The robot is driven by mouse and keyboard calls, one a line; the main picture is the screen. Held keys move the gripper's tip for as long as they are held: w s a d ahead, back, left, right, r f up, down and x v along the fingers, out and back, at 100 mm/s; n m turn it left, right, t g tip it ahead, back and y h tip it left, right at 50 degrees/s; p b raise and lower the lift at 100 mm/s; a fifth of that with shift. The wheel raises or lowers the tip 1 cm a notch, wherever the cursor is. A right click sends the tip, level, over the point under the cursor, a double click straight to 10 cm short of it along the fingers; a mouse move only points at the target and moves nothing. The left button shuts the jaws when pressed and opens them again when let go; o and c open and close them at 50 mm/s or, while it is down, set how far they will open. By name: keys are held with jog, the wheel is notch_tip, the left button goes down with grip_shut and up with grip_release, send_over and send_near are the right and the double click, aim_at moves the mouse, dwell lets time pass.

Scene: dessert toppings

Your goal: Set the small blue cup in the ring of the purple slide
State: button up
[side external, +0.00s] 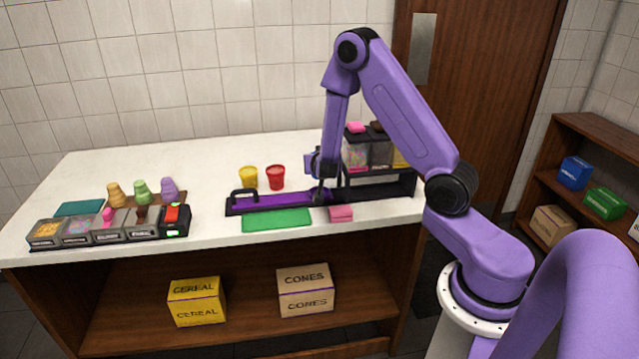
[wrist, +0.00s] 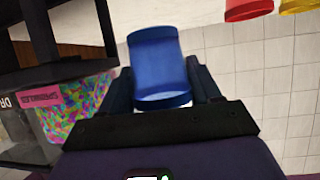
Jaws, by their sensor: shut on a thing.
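The small blue cup (wrist: 157,62) is between the two dark fingers of my gripper (wrist: 162,90) in the wrist view. My gripper is shut on it. In the side view my gripper (side external: 319,193) is low over the right part of the purple slide (side external: 270,201), a long purple track with a dark frame and a black handle at its left end. The blue cup cannot be made out in the side view. The slide's ring is not clearly visible, and I cannot tell whether the cup is in it.
A yellow cup (side external: 249,177) and a red cup (side external: 276,177) stand behind the slide. A topping dispenser (side external: 382,180) stands just right of my gripper. A green mat (side external: 277,220) and pink block (side external: 341,213) lie in front. Topping bins (side external: 97,231) and cones are at left.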

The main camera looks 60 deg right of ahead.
jog(key=shift+f, duration=3.1)
jog(key=shift+f, duration=0.1)
jog(key=o, duration=1)
